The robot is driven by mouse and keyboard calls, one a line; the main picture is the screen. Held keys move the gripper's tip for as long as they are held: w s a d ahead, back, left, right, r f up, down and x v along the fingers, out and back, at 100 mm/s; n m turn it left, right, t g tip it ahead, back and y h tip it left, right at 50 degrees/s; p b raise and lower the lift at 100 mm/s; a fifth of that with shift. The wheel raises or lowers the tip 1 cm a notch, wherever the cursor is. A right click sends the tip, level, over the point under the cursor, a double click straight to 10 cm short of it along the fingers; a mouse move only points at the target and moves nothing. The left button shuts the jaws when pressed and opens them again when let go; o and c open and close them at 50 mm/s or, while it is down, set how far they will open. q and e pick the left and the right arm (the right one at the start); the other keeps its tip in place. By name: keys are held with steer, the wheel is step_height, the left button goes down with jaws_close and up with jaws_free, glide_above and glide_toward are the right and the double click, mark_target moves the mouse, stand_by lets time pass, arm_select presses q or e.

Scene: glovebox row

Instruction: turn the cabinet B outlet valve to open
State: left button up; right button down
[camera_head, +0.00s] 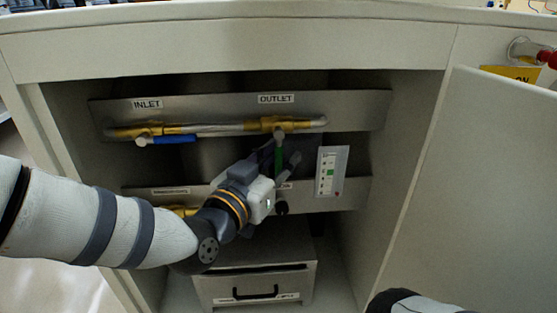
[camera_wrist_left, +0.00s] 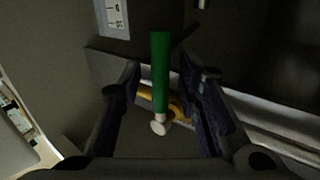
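The outlet valve has a brass body (camera_head: 276,123) on the pipe under the OUTLET label (camera_head: 276,98). Its green lever (camera_head: 279,158) hangs down, across the line of the pipe. In the left wrist view the green lever (camera_wrist_left: 160,72) stands between the two dark fingers of my left gripper (camera_wrist_left: 160,82), with a gap on each side. My left gripper (camera_head: 283,160) is open around the lever in the head view, and the arm hides part of the lower panel. My right gripper is not in view. No cabinet letter is readable.
The inlet valve's blue lever (camera_head: 176,139) lies along the pipe at left. A white control panel (camera_head: 331,172) is right of the lever. A drawer box (camera_head: 256,275) stands below. The open cabinet door (camera_head: 470,190) bounds the right side.

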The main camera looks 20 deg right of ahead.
arm_select(q)
jaws_close()
steer(key=shift+s+d+r+n+t+h+b, duration=0.2)
steer(key=shift+d+n+t+b, duration=0.3)
steer(key=shift+n, duration=0.65)
steer(key=shift+s+d+r+n+t+h+b, duration=0.1)
steer(key=shift+d+n+t+h+b, duration=0.15)
steer(key=shift+d+n+t, duration=0.65)
steer(key=shift+s+r+n+t+h+b, duration=0.15)
steer(key=shift+n+t+h+b, duration=0.2)
steer(key=shift+n, duration=1.1)
steer(key=shift+o, duration=1)
jaws_free()
